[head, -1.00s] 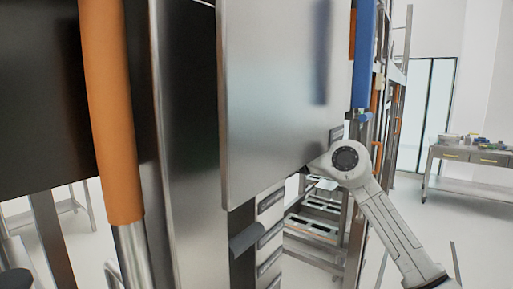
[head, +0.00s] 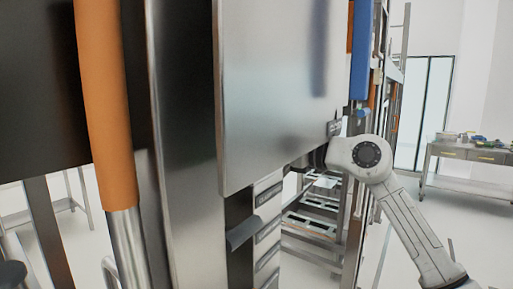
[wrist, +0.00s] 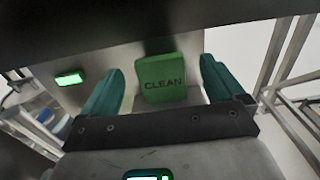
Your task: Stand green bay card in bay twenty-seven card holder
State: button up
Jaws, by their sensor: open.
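A green card (wrist: 162,84) marked "CLEAN" shows upright in the wrist view, in the gap between the fingers of my gripper (wrist: 162,66). The two teal fingers are open, one on each side of the card, with a gap visible on both sides. The card stands against or in front of a pale panel; its support and lower edge are hard to make out. In the head view the gripper and card are hidden behind a large metal panel. I cannot pick out the bay twenty-seven card holder.
A small lit green display (wrist: 70,78) is on the pale panel, left of the card. Metal frame bars (wrist: 285,75) stand at right. In the head view, a large steel panel (head: 275,90) and an orange post (head: 105,100) are close ahead. A table (head: 470,155) stands far right.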

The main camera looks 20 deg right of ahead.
jog(key=v, duration=0.3)
jog(key=shift+s+d+b, duration=0.1)
jog(key=shift+s+b, duration=0.25)
jog(key=shift+b, duration=0.05)
